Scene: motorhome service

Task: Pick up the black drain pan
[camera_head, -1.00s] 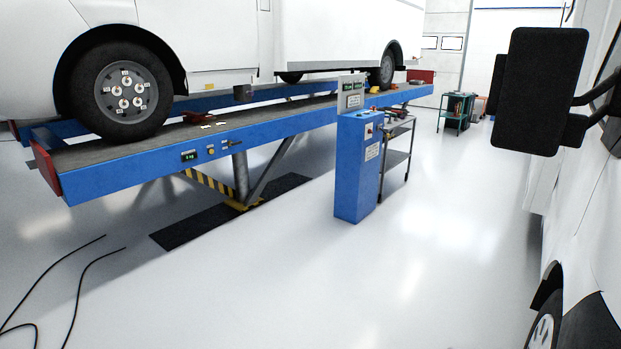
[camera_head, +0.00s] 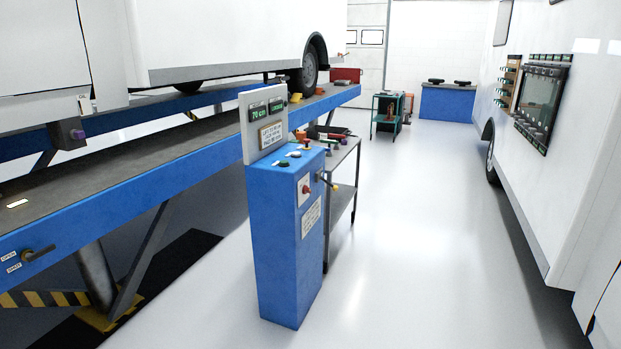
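I cannot make out a black drain pan for certain in the head view. A dark flat object (camera_head: 328,130) lies among tools on top of the grey cart (camera_head: 344,156), partly hidden behind the blue control cabinet, and is too small to tell. My gripper is not in view.
The blue control cabinet (camera_head: 283,235) stands close in front, beside the blue lift (camera_head: 115,208) carrying a white motorhome. A green trolley (camera_head: 386,118) and a blue bench (camera_head: 447,103) stand farther back. Another white vehicle (camera_head: 560,170) lines the right. The floor aisle (camera_head: 420,220) between is clear.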

